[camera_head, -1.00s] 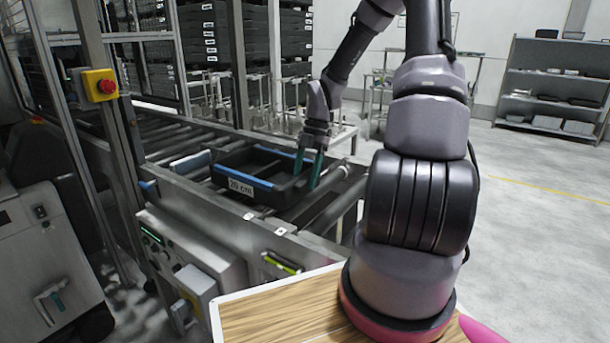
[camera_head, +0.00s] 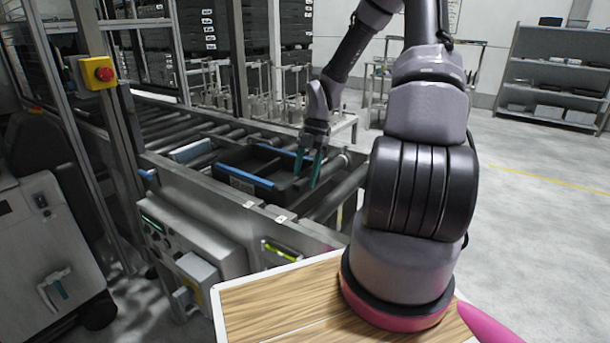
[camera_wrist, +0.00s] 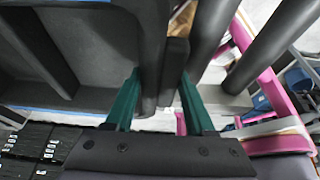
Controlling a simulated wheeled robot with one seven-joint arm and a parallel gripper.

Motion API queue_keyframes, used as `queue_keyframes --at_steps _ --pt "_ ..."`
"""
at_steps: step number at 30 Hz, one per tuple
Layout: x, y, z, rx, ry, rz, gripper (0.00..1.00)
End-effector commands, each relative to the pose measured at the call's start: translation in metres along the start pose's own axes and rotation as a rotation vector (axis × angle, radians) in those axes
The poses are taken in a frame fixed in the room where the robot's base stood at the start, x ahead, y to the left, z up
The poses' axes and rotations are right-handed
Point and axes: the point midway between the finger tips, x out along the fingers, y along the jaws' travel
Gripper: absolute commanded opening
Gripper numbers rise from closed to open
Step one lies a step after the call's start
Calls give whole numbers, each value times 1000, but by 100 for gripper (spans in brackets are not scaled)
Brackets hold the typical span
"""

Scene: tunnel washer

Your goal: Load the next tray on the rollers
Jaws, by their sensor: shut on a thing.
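A black tray (camera_head: 247,180) with blue strips along its edges and a label on its front lies on the roller conveyor (camera_head: 322,209) near its right end. My gripper (camera_head: 307,168) is at the tray's right end, pointing down. In the wrist view my gripper (camera_wrist: 160,98) has its green fingers on either side of the tray's dark end wall (camera_wrist: 149,60), shut on it. The tray's inside shows partly in the wrist view and looks empty there. Its underside is hidden.
A control box (camera_head: 197,242) and a red emergency button (camera_head: 104,74) are on the conveyor's near side. Stacks of black trays (camera_head: 293,35) stand behind the conveyor. A grey shelf (camera_head: 553,75) is far right. The floor between is free.

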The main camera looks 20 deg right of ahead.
Motion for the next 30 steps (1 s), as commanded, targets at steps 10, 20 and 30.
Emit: queue_keyframes --at_steps 10,20,30 --pt "0 0 0 0 0 0 62" --pt "0 0 0 0 0 0 90" --pt "-39 0 1 1 -5 3 90"
